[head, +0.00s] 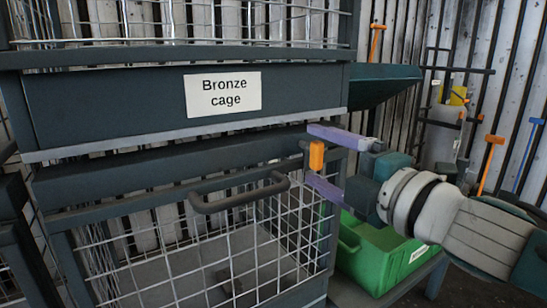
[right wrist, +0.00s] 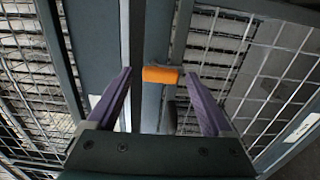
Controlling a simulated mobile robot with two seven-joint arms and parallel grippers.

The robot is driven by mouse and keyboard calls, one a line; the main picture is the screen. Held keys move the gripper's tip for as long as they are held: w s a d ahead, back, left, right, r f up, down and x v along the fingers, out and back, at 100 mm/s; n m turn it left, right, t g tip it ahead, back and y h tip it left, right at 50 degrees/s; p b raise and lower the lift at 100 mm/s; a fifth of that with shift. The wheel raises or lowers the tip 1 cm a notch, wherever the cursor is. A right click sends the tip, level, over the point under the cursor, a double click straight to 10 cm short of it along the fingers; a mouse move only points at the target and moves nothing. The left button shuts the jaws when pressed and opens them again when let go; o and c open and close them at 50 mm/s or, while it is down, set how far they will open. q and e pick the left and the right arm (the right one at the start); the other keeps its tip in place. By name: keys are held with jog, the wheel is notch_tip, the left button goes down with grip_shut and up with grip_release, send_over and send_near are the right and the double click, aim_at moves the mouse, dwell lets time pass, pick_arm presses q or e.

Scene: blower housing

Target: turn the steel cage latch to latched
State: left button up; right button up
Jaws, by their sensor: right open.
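An orange latch handle (head: 316,155) sits at the upper right corner of the lower mesh cage door, on the dark frame. No steel label is readable on it. In the head view the orange piece stands upright; in the right wrist view the latch (right wrist: 162,75) lies crosswise. My right gripper (head: 309,153) is open, its purple fingers above and below the latch. In the right wrist view the gripper (right wrist: 159,76) has the latch between its fingertips, with a visible gap towards the right finger. Contact on the left cannot be told. My left gripper is not in view.
A dark bar handle (head: 240,197) juts from the lower cage door. A "Bronze cage" sign (head: 223,94) is on the panel above. A green bin (head: 385,252) stands at the right, below my arm. Orange and blue-handled tools stand at the back wall.

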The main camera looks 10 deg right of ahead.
jog(key=p+v, duration=0.2)
jog(key=v, duration=0.8)
jog(key=shift+r, duration=0.1)
jog(key=s+d+r+m+g+h+p, duration=0.2)
jog(key=r+m+h+p, duration=0.3)
jog(key=p, duration=0.4)
jog(key=s+d+r+m+g+h+p, duration=0.2)
jog(key=s+r+m+p, duration=0.1)
jog(key=r+m+p, duration=0.6)
jog(key=s+a+r+m+g+y+p, duration=0.1)
jog(key=s+a+r+m+g+p, duration=0.3)
jog(key=s+r+p, duration=0.65)
jog(key=s+a+r+m+g+p, duration=0.15)
jog(key=s+r+g+p, duration=0.45)
jog(key=p, duration=0.7)
jog(key=w+r+p+v, duration=0.1)
jog(key=w+p+v, duration=0.2)
jog(key=p+v, duration=1.2)
jog(key=w+r+p+v, duration=0.1)
jog(key=w+p+v, duration=0.3)
jog(key=p+v, duration=1.2)
jog(key=shift+r+m+t+p, duration=0.15)
jog(key=shift+m+t+p, duration=0.2)
jog(key=shift+p, duration=0.85)
